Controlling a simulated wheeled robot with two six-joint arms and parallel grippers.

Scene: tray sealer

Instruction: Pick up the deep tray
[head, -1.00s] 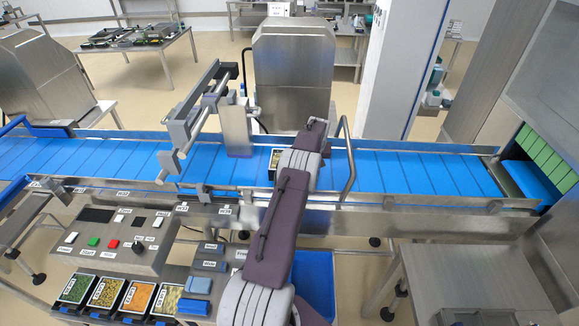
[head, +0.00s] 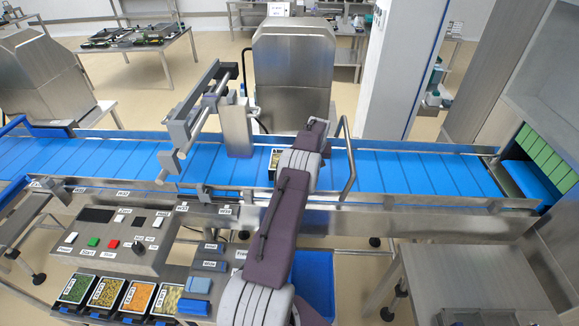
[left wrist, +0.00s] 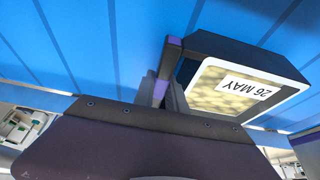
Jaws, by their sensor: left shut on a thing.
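The deep tray (left wrist: 212,46) is a black tray with a pale rim and a clear top over yellowish food. A white label reading "26 MAY" lies on its top. In the head view the tray (head: 273,164) shows only in part on the blue belt, beside my arm, which hides the rest. My left gripper (left wrist: 168,75) is shut on the tray's near-left side wall in the left wrist view. I cannot tell whether the tray touches the belt. My right gripper is in neither view.
The blue conveyor belt (head: 420,173) runs across the scene, clear to the right. A metal frame (head: 205,105) spans it on the left, and a curved metal bar (head: 350,160) stands close right of my arm. A control panel (head: 115,235) and several food bins sit in front.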

